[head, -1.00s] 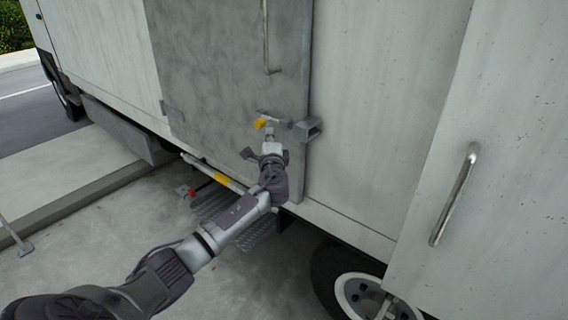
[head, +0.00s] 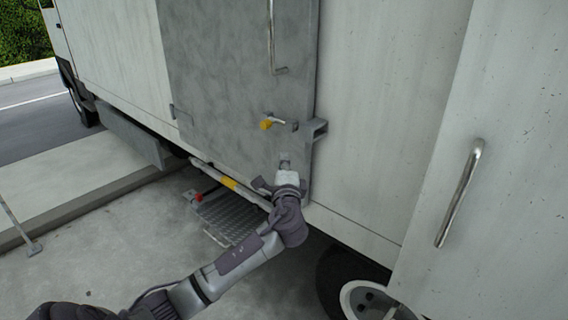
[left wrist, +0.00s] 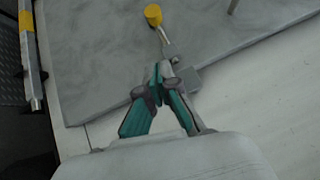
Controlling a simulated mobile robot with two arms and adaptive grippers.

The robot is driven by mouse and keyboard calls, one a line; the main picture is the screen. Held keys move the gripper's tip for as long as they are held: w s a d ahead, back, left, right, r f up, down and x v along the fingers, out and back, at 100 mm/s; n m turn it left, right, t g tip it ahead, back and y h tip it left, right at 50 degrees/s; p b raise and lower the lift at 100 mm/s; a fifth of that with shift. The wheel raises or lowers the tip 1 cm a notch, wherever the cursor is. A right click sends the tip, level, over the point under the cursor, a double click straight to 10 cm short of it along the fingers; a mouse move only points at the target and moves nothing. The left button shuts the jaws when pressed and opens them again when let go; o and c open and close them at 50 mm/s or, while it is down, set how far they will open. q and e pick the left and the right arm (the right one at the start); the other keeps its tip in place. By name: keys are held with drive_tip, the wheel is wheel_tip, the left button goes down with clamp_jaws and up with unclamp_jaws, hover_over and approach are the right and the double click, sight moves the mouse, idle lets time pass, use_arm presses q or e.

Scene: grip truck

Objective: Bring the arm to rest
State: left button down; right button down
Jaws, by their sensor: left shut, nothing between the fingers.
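My left arm comes in from the bottom left in the head view. Its gripper (head: 284,160) is in front of the lower part of the grey door (head: 225,90) of the truck, below the yellow-tipped latch handle (head: 267,124). In the left wrist view the gripper (left wrist: 163,68) has its fingertips together with nothing between them. There the yellow knob (left wrist: 153,14) is beyond the fingertips, and the latch's metal rod runs down close to them in the picture; whether they touch I cannot tell. My right gripper is not in view.
A metal bracket (head: 319,128) sits at the door's right edge. A metal step (head: 226,215) and a striped bar (head: 228,183) are under the door. A second panel with a handle (head: 459,194) stands at the right.

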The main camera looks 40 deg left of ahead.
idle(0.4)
use_arm(q)
wheel_tip(320, 180, down, 23)
drive_tip(key=s+d+g+h, duration=0.1)
drive_tip(key=g+h, duration=0.2)
drive_tip(key=h, duration=0.1)
drive_tip(key=s+d+f+n+g+h, duration=0.15)
drive_tip(key=s+f, duration=0.25)
drive_tip(key=f, duration=0.4)
drive_tip(key=s+d+f+g+h, duration=0.1)
drive_tip(key=s+d+f, duration=0.1)
drive_tip(key=s+f, duration=0.35)
drive_tip(key=s+d+f+g+h, duration=0.1)
drive_tip(key=s+f+g+h, duration=0.15)
drive_tip(key=f, duration=0.75)
drive_tip(key=s+d+f+n+g+h, duration=0.15)
drive_tip(key=s+d+f, duration=0.25)
drive_tip(key=s+f, duration=0.45)
drive_tip(key=s+d+f+n+g, duration=0.25)
drive_tip(key=s+f, duration=0.35)
drive_tip(key=s, duration=0.5)
drive_tip(key=s+d+f+n+g+h, duration=0.1)
drive_tip(key=s+d+f+n, duration=0.1)
drive_tip(key=s, duration=0.8)
drive_tip(key=s+d+f+n+g+h, duration=0.1)
drive_tip(key=s+d+f, duration=0.3)
drive_tip(key=s, duration=0.7)
drive_tip(key=shift+s+d+f+n, duration=0.15)
drive_tip(key=shift+d+f+n, duration=0.2)
drive_tip(key=shift+d, duration=0.4)
